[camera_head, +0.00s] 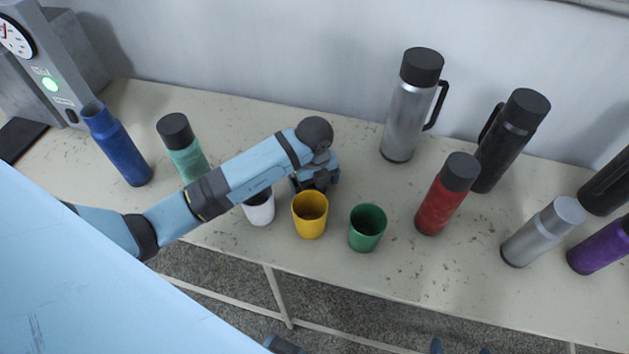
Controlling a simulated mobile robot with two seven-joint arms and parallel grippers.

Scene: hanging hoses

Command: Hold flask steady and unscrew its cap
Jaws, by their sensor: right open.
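Several capped flasks stand upright on the table; which one is the task's flask I cannot tell. A teal flask (187,160) with a black cap (175,131) stands left, partly behind my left arm. A red flask (439,206) with a dark cap (461,171) stands right of the cups. A blue flask (121,152) at far left shows an open top with no cap. My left gripper (316,185) points down just behind the yellow cup (310,222); its fingers are too hidden to judge. My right gripper (462,349) is open and empty, only its tips showing at the bottom edge.
White (260,214) and green (367,236) cups flank the yellow one near the table's (330,268) front edge. Silver (404,122) and black (497,152) handled flasks stand behind. Grey (536,237) and purple (600,246) flasks stand right. A gauge machine (62,50) is at far left.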

